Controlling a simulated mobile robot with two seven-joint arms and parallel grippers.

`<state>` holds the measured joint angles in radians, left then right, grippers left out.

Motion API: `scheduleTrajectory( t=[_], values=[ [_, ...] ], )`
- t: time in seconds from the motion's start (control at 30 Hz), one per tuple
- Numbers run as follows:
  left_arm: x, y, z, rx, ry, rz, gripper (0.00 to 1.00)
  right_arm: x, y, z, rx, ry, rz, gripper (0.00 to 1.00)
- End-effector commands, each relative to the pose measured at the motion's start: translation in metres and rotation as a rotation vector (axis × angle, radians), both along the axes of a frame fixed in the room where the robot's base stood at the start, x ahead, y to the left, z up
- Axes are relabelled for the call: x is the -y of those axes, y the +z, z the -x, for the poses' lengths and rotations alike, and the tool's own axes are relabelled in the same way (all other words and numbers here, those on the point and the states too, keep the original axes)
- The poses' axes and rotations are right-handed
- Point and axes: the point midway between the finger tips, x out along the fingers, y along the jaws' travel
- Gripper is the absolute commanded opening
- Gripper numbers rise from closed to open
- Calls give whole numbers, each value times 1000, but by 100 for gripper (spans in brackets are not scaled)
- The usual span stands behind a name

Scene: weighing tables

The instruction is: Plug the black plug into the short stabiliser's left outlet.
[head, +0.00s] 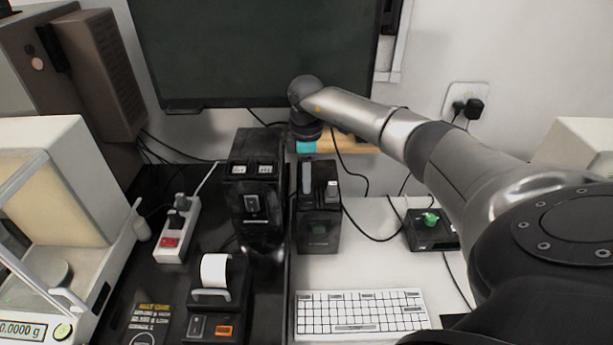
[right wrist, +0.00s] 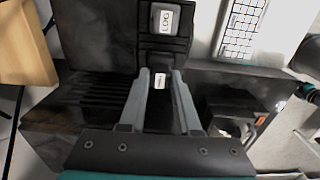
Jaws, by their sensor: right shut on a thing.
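The short stabiliser (head: 320,228) is a black box right of the taller black stabiliser (head: 255,205). A light grey socket piece (head: 332,190) shows on the right of its top; it also shows in the right wrist view (right wrist: 165,20). My right gripper (head: 306,190) points down at the left part of that top, hiding the left outlet in the head view. In the right wrist view its grey fingers (right wrist: 162,88) are shut on a dark thing, likely the black plug, with a small white label between the tips. I cannot tell whether it is seated. My left gripper is out of view.
A power strip (head: 175,238) with plugs stands left of the taller stabiliser. A label printer (head: 215,290) and a white keyboard (head: 360,312) lie in front. A black box with a green knob (head: 431,232) is at right. Black cables run behind; a dark monitor (head: 255,50) stands there.

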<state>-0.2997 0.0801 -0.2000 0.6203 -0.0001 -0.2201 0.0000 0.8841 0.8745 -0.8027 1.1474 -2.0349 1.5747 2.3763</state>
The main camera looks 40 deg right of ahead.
Motion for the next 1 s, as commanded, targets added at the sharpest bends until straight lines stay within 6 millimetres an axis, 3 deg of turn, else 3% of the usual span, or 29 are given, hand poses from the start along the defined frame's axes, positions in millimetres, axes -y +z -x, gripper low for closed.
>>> scheduleTrajectory(
  t=[0.57,0.6,0.9,1.0],
  values=[
    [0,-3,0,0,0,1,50,0,-9,0,-1,0,1,0],
    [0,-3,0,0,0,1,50,0,-9,0,-1,0,1,32],
    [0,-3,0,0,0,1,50,0,-9,0,0,0,0,66],
    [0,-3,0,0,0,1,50,0,-9,0,0,0,0,66]
  ],
)
